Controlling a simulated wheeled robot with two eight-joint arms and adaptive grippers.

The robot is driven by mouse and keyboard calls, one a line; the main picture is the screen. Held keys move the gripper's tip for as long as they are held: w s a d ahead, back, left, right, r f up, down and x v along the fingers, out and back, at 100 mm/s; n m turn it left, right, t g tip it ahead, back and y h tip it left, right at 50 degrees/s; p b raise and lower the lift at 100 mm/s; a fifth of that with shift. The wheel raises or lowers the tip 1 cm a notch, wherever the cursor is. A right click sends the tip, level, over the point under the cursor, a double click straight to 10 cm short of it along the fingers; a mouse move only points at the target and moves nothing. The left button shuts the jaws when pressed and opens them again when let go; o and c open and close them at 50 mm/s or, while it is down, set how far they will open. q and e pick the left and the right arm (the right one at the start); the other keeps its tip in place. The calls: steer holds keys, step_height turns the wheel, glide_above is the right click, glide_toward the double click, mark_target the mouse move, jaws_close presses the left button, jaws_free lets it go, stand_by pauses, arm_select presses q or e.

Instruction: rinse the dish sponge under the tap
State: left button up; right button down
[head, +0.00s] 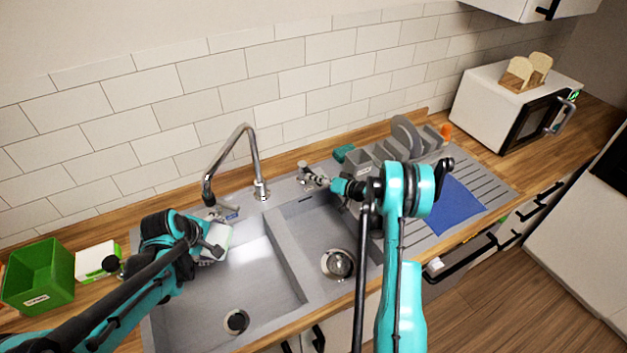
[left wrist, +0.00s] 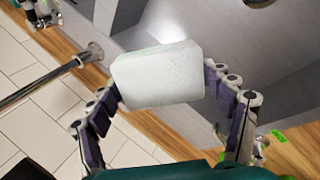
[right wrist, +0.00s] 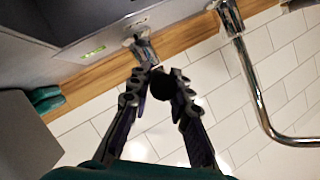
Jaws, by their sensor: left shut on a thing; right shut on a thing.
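The dish sponge (left wrist: 158,76) is a pale, whitish block with rounded corners. My left gripper (left wrist: 162,84) is shut on it, with one finger at each side. In the head view the sponge (head: 218,241) is over the left basin, below and slightly right of the tap (head: 249,140) spout's end. I cannot make out any water stream. My right gripper (head: 322,182) is at the metal handle (head: 307,176) to the right of the tap base. In the right wrist view its fingers (right wrist: 158,74) are closed around a dark round end near the handle (right wrist: 142,46).
The double sink (head: 273,240) has two drains. A green box (head: 38,275) and a white box (head: 96,260) stand left. A grey dish rack (head: 362,163), teal item (head: 344,152) and blue cloth (head: 455,205) are right. A microwave (head: 490,100) stands far right.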

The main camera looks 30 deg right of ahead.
steer(key=shift+w+d+n+g+y, duration=0.1)
steer(key=shift+d+n+g+y, duration=0.25)
steer(key=shift+n+y, duration=0.15)
steer(key=c, duration=1.4)
jaws_free()
steer(key=v, duration=1.2)
steer(key=shift+f, duration=0.1)
